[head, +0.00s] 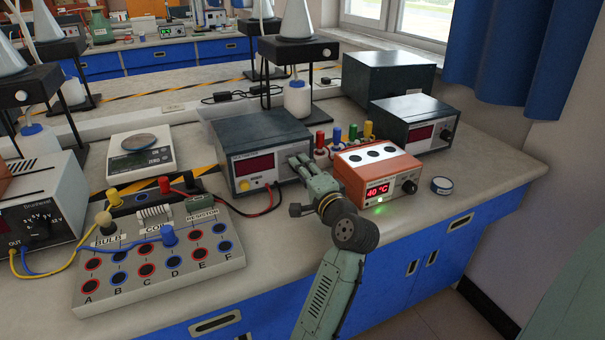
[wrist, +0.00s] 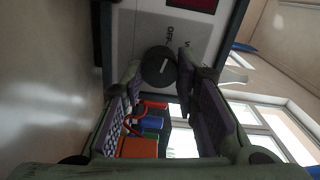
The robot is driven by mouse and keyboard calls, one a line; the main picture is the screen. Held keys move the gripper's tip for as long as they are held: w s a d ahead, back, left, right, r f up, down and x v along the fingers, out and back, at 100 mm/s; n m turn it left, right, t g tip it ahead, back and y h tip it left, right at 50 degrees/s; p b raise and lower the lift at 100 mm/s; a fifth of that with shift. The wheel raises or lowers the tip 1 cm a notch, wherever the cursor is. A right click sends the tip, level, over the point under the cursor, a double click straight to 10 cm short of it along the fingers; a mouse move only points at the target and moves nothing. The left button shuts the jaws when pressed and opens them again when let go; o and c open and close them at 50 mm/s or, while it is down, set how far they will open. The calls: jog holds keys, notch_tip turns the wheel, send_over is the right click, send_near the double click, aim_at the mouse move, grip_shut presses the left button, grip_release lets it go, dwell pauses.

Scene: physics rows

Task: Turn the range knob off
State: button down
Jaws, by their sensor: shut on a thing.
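The range knob (wrist: 157,64) is a round black dial with a white pointer mark, on the pale front panel of a dark-topped meter box (head: 262,132). The wrist view shows a printed OFF label beside the knob. My gripper (head: 298,163) reaches the right part of that panel. In the wrist view its fingertips (wrist: 159,76) sit on either side of the knob, and the gripper is shut on it. The head view hides the knob behind my gripper. I cannot tell exactly which setting the pointer marks.
An orange heater box (head: 378,171) reading 40 °C stands close right of my gripper. Coloured terminal posts (head: 337,135) stand behind it. A circuit board (head: 160,250) with cables lies to the left. A small round tin (head: 442,185) sits at the right; bench around it is clear.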

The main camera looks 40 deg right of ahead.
jog(key=shift+n, duration=0.4)
jog(key=c, duration=1.2)
grip_release()
jog(key=shift+c, duration=0.2)
jog(key=v, duration=1.2)
